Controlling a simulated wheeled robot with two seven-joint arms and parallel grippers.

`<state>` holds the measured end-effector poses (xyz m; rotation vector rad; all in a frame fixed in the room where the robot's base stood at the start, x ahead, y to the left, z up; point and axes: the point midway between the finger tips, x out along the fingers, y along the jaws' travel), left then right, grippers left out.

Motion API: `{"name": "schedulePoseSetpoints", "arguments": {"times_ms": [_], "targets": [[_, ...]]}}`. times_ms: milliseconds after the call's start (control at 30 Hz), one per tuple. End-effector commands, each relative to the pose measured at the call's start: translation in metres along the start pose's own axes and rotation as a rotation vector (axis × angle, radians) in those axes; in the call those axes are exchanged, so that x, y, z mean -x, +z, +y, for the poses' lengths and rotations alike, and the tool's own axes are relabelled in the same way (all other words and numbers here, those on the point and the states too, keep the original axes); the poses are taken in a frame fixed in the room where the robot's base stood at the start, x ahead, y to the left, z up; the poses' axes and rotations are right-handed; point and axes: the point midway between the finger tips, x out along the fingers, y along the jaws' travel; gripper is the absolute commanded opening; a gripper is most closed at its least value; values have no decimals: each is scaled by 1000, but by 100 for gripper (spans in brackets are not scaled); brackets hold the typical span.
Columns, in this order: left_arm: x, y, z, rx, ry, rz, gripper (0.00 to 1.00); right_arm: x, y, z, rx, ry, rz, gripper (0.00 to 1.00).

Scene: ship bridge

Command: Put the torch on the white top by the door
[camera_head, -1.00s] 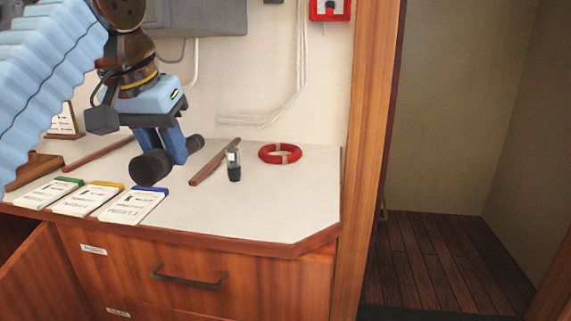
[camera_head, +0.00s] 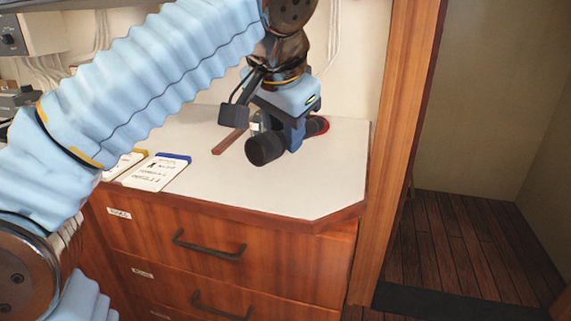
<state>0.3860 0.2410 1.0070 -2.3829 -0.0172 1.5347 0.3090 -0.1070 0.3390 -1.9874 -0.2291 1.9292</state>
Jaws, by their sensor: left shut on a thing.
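My left gripper (camera_head: 289,139) is shut on the black torch (camera_head: 265,149), which lies across the jaws with its wide head toward the front left. The gripper and torch are over the white top (camera_head: 310,187) by the door. I cannot tell whether the torch touches the surface. My left arm crosses the view from the left. My right gripper is not in view.
Cards with yellow and blue edges (camera_head: 158,172) lie at the left front. A wooden strip (camera_head: 229,141) lies behind the torch. A red ring (camera_head: 318,126) is mostly hidden by the gripper. The front right of the top is clear. The doorway (camera_head: 470,150) is at right.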

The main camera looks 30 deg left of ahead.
Motion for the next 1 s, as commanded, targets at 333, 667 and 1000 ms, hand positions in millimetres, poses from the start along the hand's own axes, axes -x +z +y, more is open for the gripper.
{"name": "schedulePoseSetpoints", "arguments": {"times_ms": [333,667,1000], "targets": [[-62,-12,-18,0,1,0,0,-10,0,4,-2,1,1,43],[-110,-6,-18,0,0,0,0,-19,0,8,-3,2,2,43],[-115,-4,-16,1,1,2,0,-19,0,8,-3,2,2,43]]}}
